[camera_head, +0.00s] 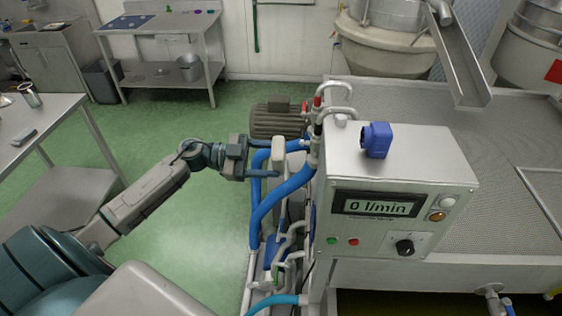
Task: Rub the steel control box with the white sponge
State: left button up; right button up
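The steel control box (398,165) stands right of centre, with a display reading "0 l/min", buttons and a black knob on its front. My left gripper (268,158) is to the left of the box and apart from it, among the blue hoses. Its two fingers are spread around a pale upright block (279,151), which looks like the white sponge held between them. The hoses and pipes crowd close behind, so the exact contact is hard to see. My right gripper is not in view.
A blue device (376,139) and a small white knob sit on top of the box. Blue hoses (290,186) and white pipes run along its left side. A perforated steel surface (480,130) lies behind it. A table (40,130) stands at the left. Green floor is free between.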

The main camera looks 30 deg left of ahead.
pick_arm(q)
jog(key=w+d+r, duration=0.1)
jog(key=w+d, duration=0.1)
jog(key=d, duration=0.3)
jog(key=shift+w+d+r, duration=0.2)
jog(key=shift+w+r, duration=0.05)
jog(key=shift+w, duration=0.1)
jog(key=shift+x, duration=1.05)
dwell(0.5)
jog(key=shift+s+d, duration=0.25)
jog(key=shift+s, duration=0.35)
jog(key=shift+s+d, duration=0.25)
jog(key=shift+s, duration=0.4)
jog(key=shift+s+d, duration=0.25)
jog(key=shift+s, duration=0.35)
jog(key=shift+d, duration=0.15)
jog(key=w, duration=0.1)
jog(key=w+a, duration=0.1)
jog(key=w, duration=0.1)
jog(key=shift+w+a, duration=0.35)
